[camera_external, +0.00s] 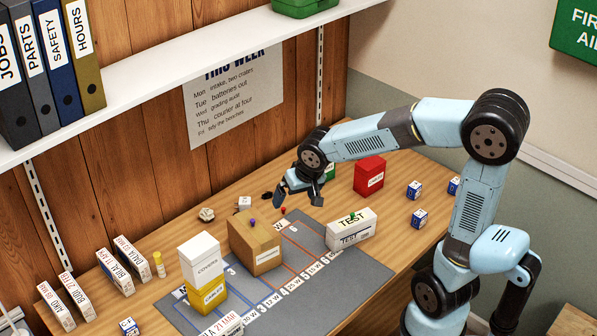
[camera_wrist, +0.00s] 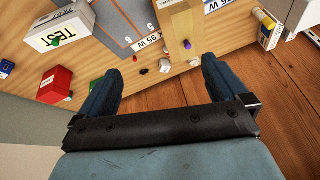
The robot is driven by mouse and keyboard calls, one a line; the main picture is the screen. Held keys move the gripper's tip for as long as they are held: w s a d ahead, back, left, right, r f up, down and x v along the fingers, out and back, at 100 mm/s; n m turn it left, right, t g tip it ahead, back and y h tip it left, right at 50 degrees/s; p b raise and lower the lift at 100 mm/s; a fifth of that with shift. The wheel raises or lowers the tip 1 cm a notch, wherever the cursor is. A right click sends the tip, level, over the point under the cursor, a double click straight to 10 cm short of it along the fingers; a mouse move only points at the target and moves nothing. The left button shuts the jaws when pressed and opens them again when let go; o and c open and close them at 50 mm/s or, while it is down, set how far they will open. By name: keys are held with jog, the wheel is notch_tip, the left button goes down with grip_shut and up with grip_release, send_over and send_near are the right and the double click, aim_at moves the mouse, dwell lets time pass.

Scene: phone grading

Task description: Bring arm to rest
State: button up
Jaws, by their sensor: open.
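My arm is light blue with dark joints and reaches left over the wooden bench in the external view. My gripper (camera_external: 300,197) hangs near the back of the bench, left of a red box (camera_external: 369,175). In the wrist view my gripper (camera_wrist: 160,88) shows two dark blue fingers spread wide with nothing between them. Beyond the fingertips lie a small white cube (camera_wrist: 165,66) and small dark pieces on the bench. I cannot tell how high the fingers are above the bench.
A grey mat (camera_external: 335,262) carries a brown box (camera_external: 255,243), a white TEST box (camera_external: 352,229) and a white box on a yellow one (camera_external: 206,291). Small blue-and-white boxes (camera_external: 419,218) stand at right. A shelf (camera_external: 150,85) overhangs the back wall.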

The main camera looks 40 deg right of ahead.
jog(key=s+d+r+n+t, duration=0.15)
jog(key=s+d+r, duration=0.3)
jog(key=s, duration=0.55)
jog(key=s+d+r+n+g, duration=0.15)
jog(key=s+d+r, duration=0.3)
jog(key=s, duration=0.55)
jog(key=w+a+r+n, duration=0.1)
jog(key=w+r+n, duration=0.3)
jog(key=w, duration=0.8)
jog(key=w+a+f+n+g, duration=0.1)
jog(key=w+f+n, duration=0.15)
jog(key=w, duration=0.55)
jog(key=w+a+f+n+g, duration=0.15)
jog(key=w+n, duration=0.25)
jog(key=w, duration=0.4)
jog(key=w+a+f+n+g, duration=0.1)
jog(key=w+f+n, duration=0.2)
jog(key=w, duration=0.5)
jog(key=w+a+f+n+g, duration=0.15)
jog(key=w+f+n, duration=0.35)
jog(key=w+f, duration=0.55)
notch_tip(320, 180, down, 9)
jog(key=shift+w, duration=0.45)
jog(key=shift+r, duration=0.1)
